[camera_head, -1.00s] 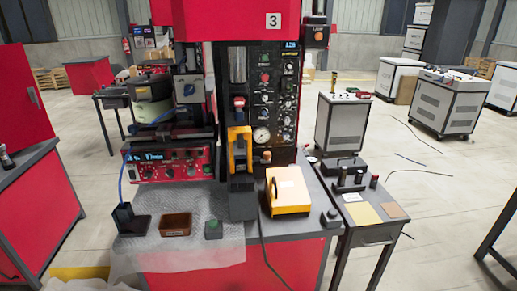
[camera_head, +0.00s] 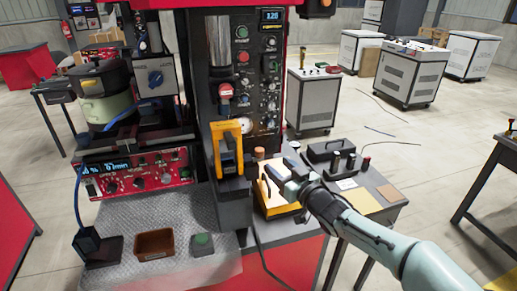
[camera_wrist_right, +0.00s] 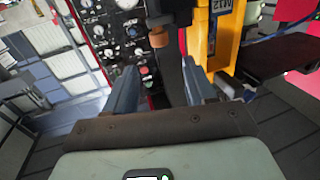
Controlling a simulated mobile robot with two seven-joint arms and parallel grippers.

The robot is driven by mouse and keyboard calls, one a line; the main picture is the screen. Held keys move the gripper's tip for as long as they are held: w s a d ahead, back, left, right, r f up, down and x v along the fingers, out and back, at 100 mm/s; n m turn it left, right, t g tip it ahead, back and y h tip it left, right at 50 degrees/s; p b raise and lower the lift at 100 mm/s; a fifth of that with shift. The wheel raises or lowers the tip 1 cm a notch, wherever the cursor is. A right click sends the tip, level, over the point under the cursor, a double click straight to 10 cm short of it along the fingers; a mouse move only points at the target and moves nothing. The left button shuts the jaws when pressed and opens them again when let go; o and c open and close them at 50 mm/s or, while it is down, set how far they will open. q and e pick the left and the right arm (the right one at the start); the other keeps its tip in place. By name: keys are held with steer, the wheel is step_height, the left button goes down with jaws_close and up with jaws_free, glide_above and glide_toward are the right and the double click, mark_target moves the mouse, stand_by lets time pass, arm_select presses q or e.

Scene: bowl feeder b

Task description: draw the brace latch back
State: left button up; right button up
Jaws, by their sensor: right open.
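A yellow upright frame (camera_head: 227,148) with a dark part inside it stands on the front of the black machine column. It also shows in the wrist view (camera_wrist_right: 228,42). A small copper-brown knob (camera_head: 259,153) sits just right of it and appears in the wrist view (camera_wrist_right: 183,40) beyond the fingers. I cannot tell which of these parts is the brace latch. My right gripper (camera_head: 269,179) is open and empty, right of the yellow frame and in front of the knob, apparently over the yellow box (camera_head: 280,205). In the wrist view, its two fingers (camera_wrist_right: 160,88) stand apart. My left gripper is not in view.
A side table (camera_head: 385,190) with dark fixtures stands at the right, behind my right arm. A cable hangs at the bench's front.

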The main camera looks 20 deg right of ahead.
mark_target(262, 152)
steer(key=p+x, duration=0.2)
steer(key=x, duration=0.8)
steer(key=shift+w+a+f+p, duration=0.1)
steer(key=shift+w+a+p, duration=0.05)
steer(key=shift+w+p, duration=0.2)
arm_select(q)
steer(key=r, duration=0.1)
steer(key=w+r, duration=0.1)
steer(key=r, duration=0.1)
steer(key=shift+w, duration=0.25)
arm_select(e)
jaws_close()
steer(key=d+p, duration=0.2)
steer(key=shift+d, duration=0.35)
steer(key=shift+c, duration=0.4)
jaws_free()
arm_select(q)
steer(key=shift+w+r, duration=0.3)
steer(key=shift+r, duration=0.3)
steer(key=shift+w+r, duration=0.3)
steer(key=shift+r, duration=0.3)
arm_select(e)
steer(key=shift+o, duration=0.4)
steer(key=shift+d, duration=0.1)
